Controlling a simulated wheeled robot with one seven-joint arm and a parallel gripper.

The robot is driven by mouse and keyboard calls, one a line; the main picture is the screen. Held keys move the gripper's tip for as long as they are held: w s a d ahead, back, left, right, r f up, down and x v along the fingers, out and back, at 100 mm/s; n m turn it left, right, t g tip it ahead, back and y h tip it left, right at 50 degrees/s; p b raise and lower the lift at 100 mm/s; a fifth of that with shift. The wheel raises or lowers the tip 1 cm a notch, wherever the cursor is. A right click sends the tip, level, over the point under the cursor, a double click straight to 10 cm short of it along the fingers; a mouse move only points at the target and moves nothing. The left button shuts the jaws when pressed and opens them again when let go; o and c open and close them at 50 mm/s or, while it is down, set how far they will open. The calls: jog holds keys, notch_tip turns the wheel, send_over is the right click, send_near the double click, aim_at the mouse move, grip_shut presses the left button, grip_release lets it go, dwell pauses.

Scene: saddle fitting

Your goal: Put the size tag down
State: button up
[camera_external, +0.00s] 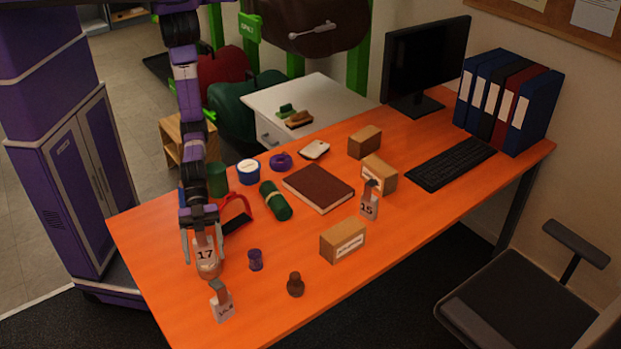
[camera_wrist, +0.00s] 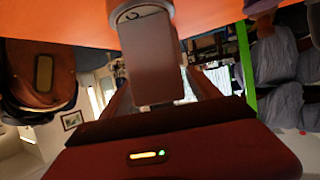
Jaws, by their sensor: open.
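The size tag marked 17 (camera_external: 206,257) is at the near left of the orange table, pale with a rounded brownish lower part. My gripper (camera_external: 203,248) points down over it, open, with one finger on each side of the tag. The tag appears to rest on the table; whether a finger touches it I cannot tell. In the wrist view a brownish-grey block, seemingly the tag (camera_wrist: 150,60), fills the middle, with the orange tabletop along the top edge. Another tag (camera_external: 222,304) stands closer to the front edge, and a tag marked 15 (camera_external: 369,205) stands farther right.
Near my gripper are a small purple jar (camera_external: 255,260), a brown knobbed piece (camera_external: 295,285) and a red-handled brush or dustpan (camera_external: 236,213). A green roll (camera_external: 275,201), a brown book (camera_external: 318,188) and a labelled wooden block (camera_external: 343,241) lie farther right. The front right tabletop is clear.

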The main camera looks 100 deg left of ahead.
jog(key=v, duration=1.2)
jog(key=shift+r, duration=0.2)
